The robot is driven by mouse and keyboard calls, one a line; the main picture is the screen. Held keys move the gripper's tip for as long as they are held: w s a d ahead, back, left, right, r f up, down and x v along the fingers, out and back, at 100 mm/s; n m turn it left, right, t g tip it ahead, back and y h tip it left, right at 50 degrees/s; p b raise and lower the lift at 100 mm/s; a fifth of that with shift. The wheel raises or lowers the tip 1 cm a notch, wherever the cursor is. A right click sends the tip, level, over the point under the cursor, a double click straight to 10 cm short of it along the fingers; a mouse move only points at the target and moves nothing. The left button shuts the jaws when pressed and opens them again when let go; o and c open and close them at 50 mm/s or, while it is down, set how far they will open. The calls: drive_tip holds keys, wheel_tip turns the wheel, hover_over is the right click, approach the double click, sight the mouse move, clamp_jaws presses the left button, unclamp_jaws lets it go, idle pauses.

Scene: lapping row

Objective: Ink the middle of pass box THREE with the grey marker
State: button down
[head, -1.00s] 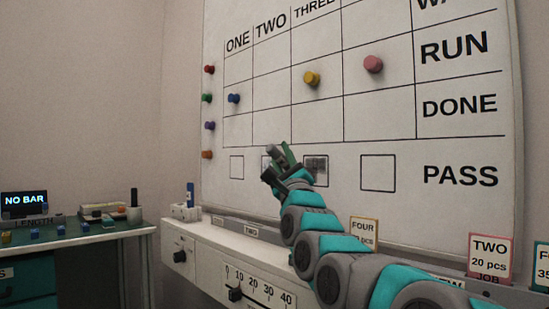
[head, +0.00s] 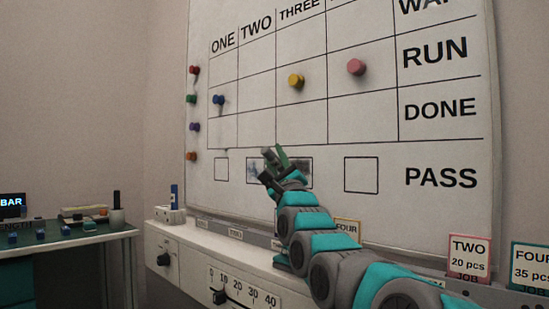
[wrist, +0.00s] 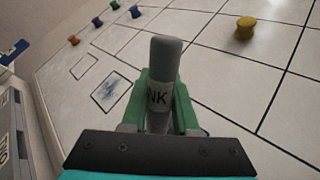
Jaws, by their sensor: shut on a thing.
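My gripper (head: 276,170) is shut on the grey marker (wrist: 165,62), which has a white label with part of a word, "NK". In the wrist view the marker stands up between the green fingers. In the head view my gripper is in front of the PASS row, between boxes TWO and THREE. Pass box THREE (head: 307,172) is partly hidden behind my gripper; its visible part looks grey-shaded near the top. Pass box TWO (head: 254,168) has a bluish-grey smudge, also seen in the wrist view (wrist: 109,94). Whether the marker touches the board cannot be told.
Pass box ONE (head: 221,169) and the rightmost box (head: 361,174) look blank. Yellow (head: 296,81), pink (head: 356,67) and blue (head: 218,99) magnets sit on the whiteboard (head: 440,225). A ledge with cards runs below. A green-topped desk (head: 75,238) stands left.

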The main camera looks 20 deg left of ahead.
drive_tip(key=shift+w+d+p, duration=0.35)
drive_tip(key=shift+w+p, duration=0.4)
drive_tip(key=shift+p, duration=0.25)
drive_tip(key=d, duration=0.1)
drive_tip(key=s+d+p, duration=0.1)
drive_tip(key=d, duration=0.1)
drive_tip(key=shift+s+d+r, duration=0.1)
drive_tip(key=shift+s+d, duration=0.2)
drive_tip(key=shift+s, duration=0.05)
idle(0.3)
drive_tip(key=shift+p, duration=0.65)
drive_tip(key=shift+a, duration=0.1)
drive_tip(key=a+p, duration=0.1)
drive_tip(key=w+a+p, duration=0.1)
drive_tip(key=p, duration=0.1)
drive_tip(key=shift+w+a+r, duration=0.1)
drive_tip(key=shift+a+r, duration=0.05)
drive_tip(key=shift+a, duration=0.2)
drive_tip(key=shift+w+a+f, duration=0.2)
drive_tip(key=shift+a+f, duration=0.05)
drive_tip(key=shift+a, duration=0.15)
